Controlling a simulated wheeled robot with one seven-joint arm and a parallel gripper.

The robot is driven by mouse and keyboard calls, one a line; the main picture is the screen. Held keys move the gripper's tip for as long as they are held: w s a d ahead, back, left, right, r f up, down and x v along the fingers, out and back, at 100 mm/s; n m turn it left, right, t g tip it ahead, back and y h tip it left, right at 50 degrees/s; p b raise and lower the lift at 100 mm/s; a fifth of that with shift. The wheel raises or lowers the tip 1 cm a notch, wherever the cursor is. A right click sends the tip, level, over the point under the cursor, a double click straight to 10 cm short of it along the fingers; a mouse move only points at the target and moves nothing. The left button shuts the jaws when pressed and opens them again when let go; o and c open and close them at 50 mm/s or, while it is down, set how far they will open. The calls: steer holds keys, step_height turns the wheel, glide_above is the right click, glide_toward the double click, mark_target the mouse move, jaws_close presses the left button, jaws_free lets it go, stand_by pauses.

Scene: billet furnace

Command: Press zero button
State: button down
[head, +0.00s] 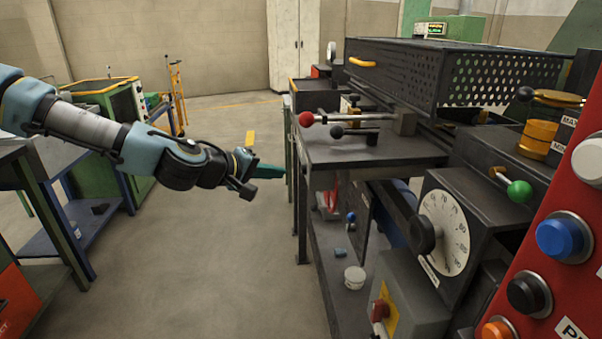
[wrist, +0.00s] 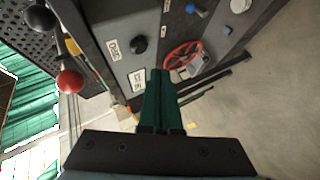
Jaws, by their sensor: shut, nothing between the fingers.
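My gripper (head: 268,172) is shut and empty, held out in the open air left of the dark machine bench in the head view. In the wrist view its green fingers (wrist: 158,102) lie together and point at a grey panel. A round black button (wrist: 138,45) sits on that panel beyond the fingertips, apart from them. A small white label (wrist: 114,50) beside the button looks rotated and may read zero, but I cannot be sure. Another label (wrist: 137,81) lies close to the fingertips. The panel's front does not show clearly in the head view.
A red-ball lever (head: 306,119) juts from the bench (head: 370,150) towards my arm; its red ball (wrist: 70,82) shows in the wrist view. A red handwheel (wrist: 183,55) is beyond the fingers. A red panel with a blue button (head: 560,238) stands right. Floor below my gripper is clear.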

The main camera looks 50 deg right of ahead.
steer(key=shift+s+d, duration=0.6)
steer(key=shift+d, duration=0.15)
steer(key=shift+s+d, duration=0.15)
stand_by(1.5)
steer(key=shift+s+d, duration=0.15)
steer(key=shift+d, duration=0.05)
steer(key=shift+s+d, duration=0.3)
steer(key=shift+d, duration=0.1)
stand_by(0.9)
steer(key=shift+w+a, duration=0.55)
steer(key=shift+a, duration=0.2)
steer(key=shift+w+a+p, duration=0.55)
steer(key=shift+w+a, duration=1.05)
steer(key=shift+a, duration=0.3)
